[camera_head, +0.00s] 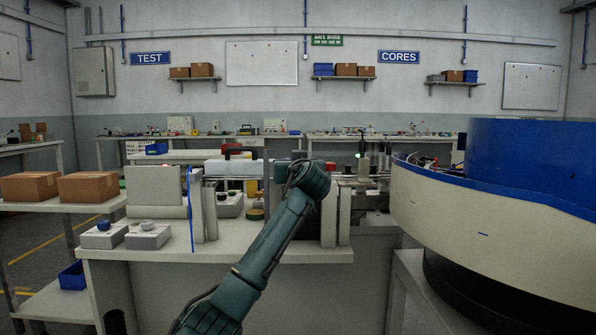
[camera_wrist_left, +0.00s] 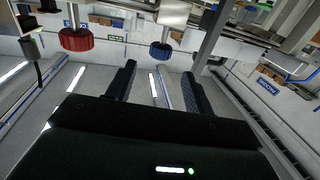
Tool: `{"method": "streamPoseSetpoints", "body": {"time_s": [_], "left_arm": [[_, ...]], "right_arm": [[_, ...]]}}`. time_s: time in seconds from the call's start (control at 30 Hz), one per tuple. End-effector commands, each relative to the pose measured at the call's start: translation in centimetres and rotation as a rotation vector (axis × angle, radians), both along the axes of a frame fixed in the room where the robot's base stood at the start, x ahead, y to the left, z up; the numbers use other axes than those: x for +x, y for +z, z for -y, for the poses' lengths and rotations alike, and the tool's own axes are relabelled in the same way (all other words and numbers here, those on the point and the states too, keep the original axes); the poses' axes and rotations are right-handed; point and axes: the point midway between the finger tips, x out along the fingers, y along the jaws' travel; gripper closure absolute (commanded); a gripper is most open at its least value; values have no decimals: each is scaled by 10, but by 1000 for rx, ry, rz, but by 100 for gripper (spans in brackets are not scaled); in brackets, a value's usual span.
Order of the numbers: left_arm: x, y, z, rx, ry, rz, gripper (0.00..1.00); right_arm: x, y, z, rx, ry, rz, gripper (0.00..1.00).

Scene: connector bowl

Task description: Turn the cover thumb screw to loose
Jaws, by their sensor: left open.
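A red ribbed knob (camera_wrist_left: 76,40) and a blue ribbed knob (camera_wrist_left: 160,50) show at the top of the left wrist view. I cannot tell which of them, if either, is the cover thumb screw. My left gripper (camera_wrist_left: 160,86) is open with nothing between its fingers. The blue knob appears beyond the gap between the fingertips, apart from them; the red knob is off to the left. In the head view my left arm reaches over the bench, and its gripper is hidden behind the wrist. My right gripper is not in view.
A large cream and blue bowl (camera_head: 490,225) stands at the right. Grey upright plates (camera_head: 337,215) stand close beside my arm. Two grey button boxes (camera_head: 148,237) sit at the bench's (camera_head: 270,254) left front. Cardboard boxes (camera_head: 88,187) stand on the left table.

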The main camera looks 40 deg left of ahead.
Motion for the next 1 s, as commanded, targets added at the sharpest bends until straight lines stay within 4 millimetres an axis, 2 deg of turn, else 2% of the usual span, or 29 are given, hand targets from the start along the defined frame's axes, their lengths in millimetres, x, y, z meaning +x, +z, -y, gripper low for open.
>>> {"method": "streamPoseSetpoints", "body": {"time_s": [0.03,0.2,0.4,1.0], "left_arm": [[-6,0,10,1,-5,1,48],[-27,0,34,-1,-3,1,48],[-43,0,52,-1,-1,1,48],[-47,0,56,0,1,0,48]], "right_arm": [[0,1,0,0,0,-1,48],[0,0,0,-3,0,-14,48],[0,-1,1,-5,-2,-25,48],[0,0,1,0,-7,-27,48]]}}
